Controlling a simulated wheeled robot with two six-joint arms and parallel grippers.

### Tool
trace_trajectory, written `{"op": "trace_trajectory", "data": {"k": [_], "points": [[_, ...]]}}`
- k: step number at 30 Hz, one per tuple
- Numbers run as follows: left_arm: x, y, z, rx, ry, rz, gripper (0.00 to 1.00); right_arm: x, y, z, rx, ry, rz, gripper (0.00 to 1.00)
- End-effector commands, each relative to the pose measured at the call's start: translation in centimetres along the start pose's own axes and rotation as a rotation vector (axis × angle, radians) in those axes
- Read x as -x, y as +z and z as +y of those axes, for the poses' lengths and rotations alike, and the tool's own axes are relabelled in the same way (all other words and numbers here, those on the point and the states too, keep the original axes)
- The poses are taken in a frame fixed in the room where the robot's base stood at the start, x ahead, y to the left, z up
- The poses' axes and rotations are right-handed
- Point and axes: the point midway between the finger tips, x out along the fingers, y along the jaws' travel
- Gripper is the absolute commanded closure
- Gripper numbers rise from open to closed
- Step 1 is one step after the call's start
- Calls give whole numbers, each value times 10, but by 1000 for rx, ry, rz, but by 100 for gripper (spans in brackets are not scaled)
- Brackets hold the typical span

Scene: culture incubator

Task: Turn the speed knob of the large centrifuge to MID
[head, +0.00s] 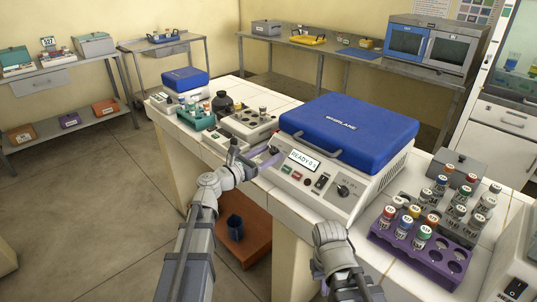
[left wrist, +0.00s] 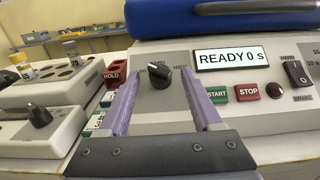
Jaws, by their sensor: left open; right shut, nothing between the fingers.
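The large centrifuge (head: 338,172) has a closed blue lid and a sloped front panel with a display reading READY 0 s. A black knob (left wrist: 158,75) stands at the left of its panel in the left wrist view, its pale pointer mark toward the upper left. Small labels surround it; HIGH seems to be at its right. My left gripper (head: 268,156) is open, its purple fingers (left wrist: 158,105) on either side of that knob, with gaps visible. Another knob (head: 343,189) sits at the panel's right. My right gripper (head: 322,284) is low before the bench, its fingers hardly visible.
START (left wrist: 216,95) and STOP (left wrist: 247,91) buttons and a rocker switch (left wrist: 295,73) lie right of the knob. A smaller device with a knob (left wrist: 40,115) stands at left. A purple rack (head: 384,240) of capped vials stands right of the centrifuge.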

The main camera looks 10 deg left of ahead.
Motion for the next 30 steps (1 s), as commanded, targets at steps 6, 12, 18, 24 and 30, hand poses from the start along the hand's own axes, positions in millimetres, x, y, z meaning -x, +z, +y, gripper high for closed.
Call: {"op": "trace_trajectory", "data": {"k": [6,12,18,24,30], "points": [[-2,0,0,0,0,0,34,0,0,0,0,0,0,100],[-2,0,0,0,0,0,47,0,0,0,0,0,0,100],[-2,0,0,0,0,0,70,0,0,0,0,0,0,100],[-2,0,0,0,0,0,92,0,0,0,0,0,0,100],[-2,0,0,0,0,0,100,0,0,0,0,0,0,100]]}}
